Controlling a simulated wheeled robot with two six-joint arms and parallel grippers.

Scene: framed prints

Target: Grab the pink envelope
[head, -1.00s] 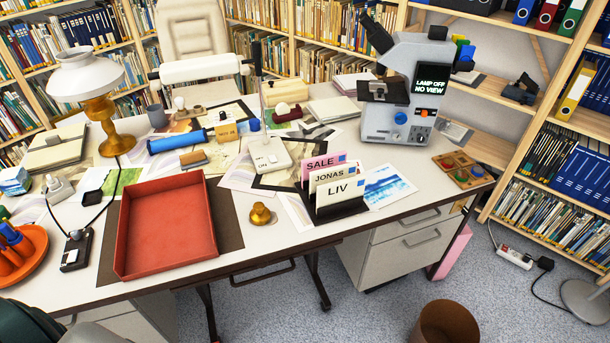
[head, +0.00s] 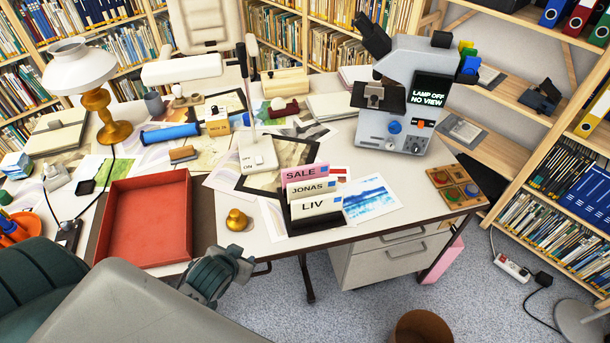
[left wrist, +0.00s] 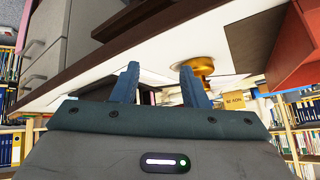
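The pink envelope (head: 301,172), marked SALE, stands at the back of a dark holder (head: 318,224) near the desk's front edge. A JONAS envelope (head: 312,187) and a LIV envelope (head: 316,205) stand in front of it and hide its lower part. My left gripper (head: 236,260) is at the desk's front edge, left of the holder and apart from it. In the left wrist view its two fingers (left wrist: 160,84) are spread with nothing between them. The envelope is not recognisable there. My right gripper is not in view.
A red tray (head: 150,225) lies to the left. A white switch box (head: 258,155) stands behind, a microscope (head: 400,100) behind right. A blue print (head: 370,199) lies right of the holder.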

